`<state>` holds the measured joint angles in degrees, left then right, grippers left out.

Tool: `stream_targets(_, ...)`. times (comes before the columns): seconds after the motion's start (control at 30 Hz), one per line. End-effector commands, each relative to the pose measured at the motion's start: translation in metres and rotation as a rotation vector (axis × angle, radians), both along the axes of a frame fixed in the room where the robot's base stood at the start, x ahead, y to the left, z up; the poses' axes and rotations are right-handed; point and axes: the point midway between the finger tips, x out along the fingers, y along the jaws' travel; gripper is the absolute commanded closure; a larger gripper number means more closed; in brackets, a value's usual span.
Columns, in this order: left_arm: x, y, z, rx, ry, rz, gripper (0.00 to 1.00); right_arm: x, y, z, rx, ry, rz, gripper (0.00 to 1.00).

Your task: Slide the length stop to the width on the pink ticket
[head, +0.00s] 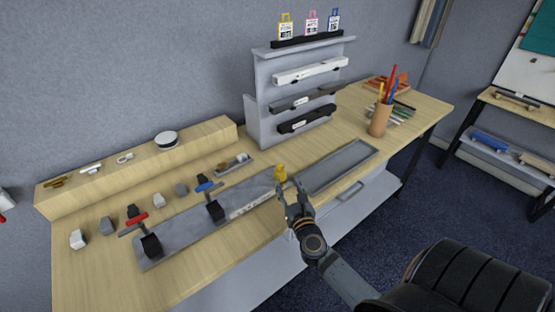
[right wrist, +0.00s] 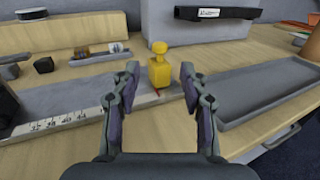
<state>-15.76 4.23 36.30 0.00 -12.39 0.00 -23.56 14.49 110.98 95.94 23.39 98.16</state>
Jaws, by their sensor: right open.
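The length stop is a small yellow block with a round knob (head: 281,174). It stands at the right end of the ruler scale (head: 250,201) on the grey jig plate. The yellow stop (right wrist: 160,70) is also central in the right wrist view. My right gripper (head: 292,189) is open, with its fingers to the left and right of the stop in the wrist view and nothing gripped. The pink ticket (head: 311,22) hangs on top of the grey rack between a yellow and a blue ticket; its writing is too small to read. My left gripper is not in view.
Red-handled (head: 133,222) and blue-handled (head: 209,189) clamps stand on the jig plate left of the stop. An empty grey tray (head: 343,165) lies to the right. A pencil cup (head: 380,119) and the rack (head: 265,95) with dark and white bars stand behind.

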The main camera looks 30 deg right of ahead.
Motion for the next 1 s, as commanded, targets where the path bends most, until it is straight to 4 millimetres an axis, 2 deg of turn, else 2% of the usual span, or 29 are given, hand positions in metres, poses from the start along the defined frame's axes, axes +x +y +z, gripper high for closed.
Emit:
stream_targets(0.03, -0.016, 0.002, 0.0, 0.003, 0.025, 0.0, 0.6, 0.003, -0.001, 0.001, 0.0, -0.001, 0.0, 0.56)
stream_targets(0.1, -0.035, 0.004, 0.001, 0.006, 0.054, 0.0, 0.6, 0.011, -0.004, 0.002, -0.002, -0.002, 0.0, 0.56)
stream_targets(0.23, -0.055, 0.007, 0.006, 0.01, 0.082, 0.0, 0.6, 0.037, -0.012, 0.003, -0.003, -0.002, -0.001, 0.56)
stream_targets(0.37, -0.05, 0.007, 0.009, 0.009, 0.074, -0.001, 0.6, 0.064, -0.021, 0.002, -0.002, -0.002, -0.001, 0.56)
stream_targets(0.5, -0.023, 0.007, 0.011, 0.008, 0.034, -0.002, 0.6, 0.086, -0.028, 0.001, -0.003, -0.001, 0.0, 0.56)
stream_targets(0.6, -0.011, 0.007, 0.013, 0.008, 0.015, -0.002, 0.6, 0.095, -0.031, 0.0, -0.003, 0.0, 0.0, 0.56)
stream_targets(0.73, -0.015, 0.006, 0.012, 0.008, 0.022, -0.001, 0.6, 0.099, -0.032, 0.0, -0.003, 0.001, 0.0, 0.56)
stream_targets(0.93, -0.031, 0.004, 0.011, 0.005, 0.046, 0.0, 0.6, 0.099, -0.032, 0.0, -0.003, 0.001, 0.0, 0.56)
stream_targets(1.0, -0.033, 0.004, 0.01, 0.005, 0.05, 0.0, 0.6, 0.099, -0.032, 0.0, -0.003, 0.001, 0.0, 0.65)
